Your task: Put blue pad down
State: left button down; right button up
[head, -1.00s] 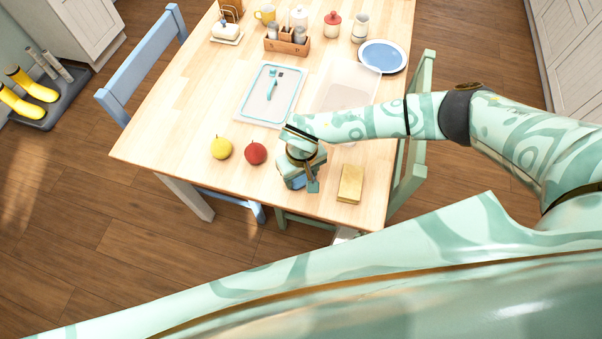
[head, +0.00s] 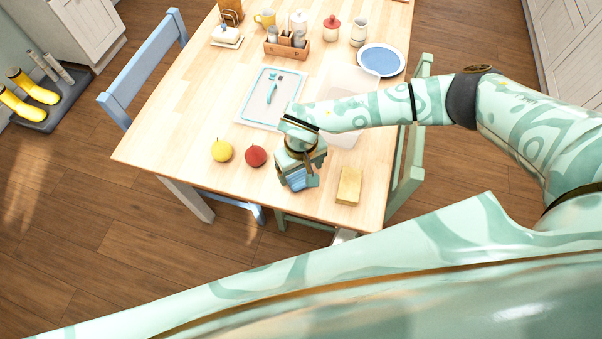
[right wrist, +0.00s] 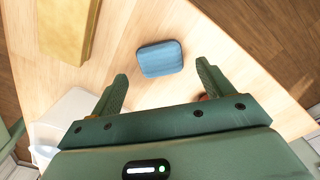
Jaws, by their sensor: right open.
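The blue pad (head: 296,182) lies flat on the wooden table (head: 240,190) near its front edge. In the head view my right gripper partly covers it. The whole pad shows in the right wrist view (right wrist: 160,58), just beyond the fingertips and apart from them. My right gripper (head: 301,176) is above the pad. In the right wrist view its fingers are spread wide with nothing between them (right wrist: 162,80). My left gripper is out of view.
A yellow block (head: 349,185) lies right of the pad. A red apple (head: 256,156) and a yellow apple (head: 222,150) are to the left. A tray (head: 270,97) and a clear container (head: 352,82) lie behind. A blue plate (head: 381,60) is farther back.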

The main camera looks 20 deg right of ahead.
aim_at(301, 179)
notch_tip(301, 179, up, 8)
jog(key=p, duration=0.1)
jog(key=shift+s+f, duration=0.1)
jog(key=shift+f, duration=0.1)
dwell(0.4)
